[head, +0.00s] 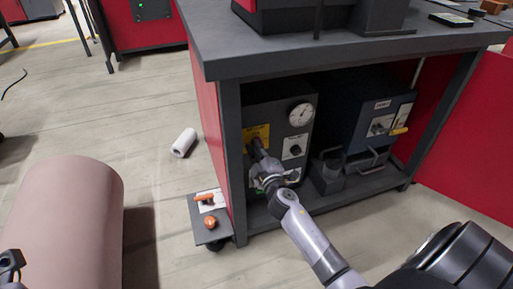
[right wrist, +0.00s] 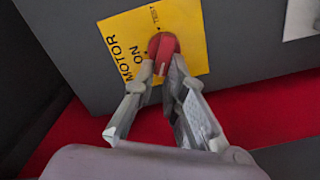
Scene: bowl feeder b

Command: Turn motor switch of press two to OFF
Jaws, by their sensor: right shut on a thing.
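The motor switch is a red rotary knob (right wrist: 163,46) on a yellow label (right wrist: 115,50) marked MOTOR, ON and TEST. The label also shows in the head view (head: 257,132), on the front of a dark grey box (head: 280,105) inside the bench. My right gripper (right wrist: 160,68) has its two fingertips shut on the red knob, one on each side. In the head view the right gripper (head: 257,148) reaches the label and hides the knob. An OFF mark is not visible. A small part of what may be my left gripper (head: 10,264) shows at the lower left edge.
The grey box carries a round gauge (head: 301,114) and a second switch plate (head: 294,147). A dark blue box (head: 378,108) stands to its right. A low pedestal (head: 212,234) with orange controls stands left of the bench. A white roll (head: 184,142) lies on the floor.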

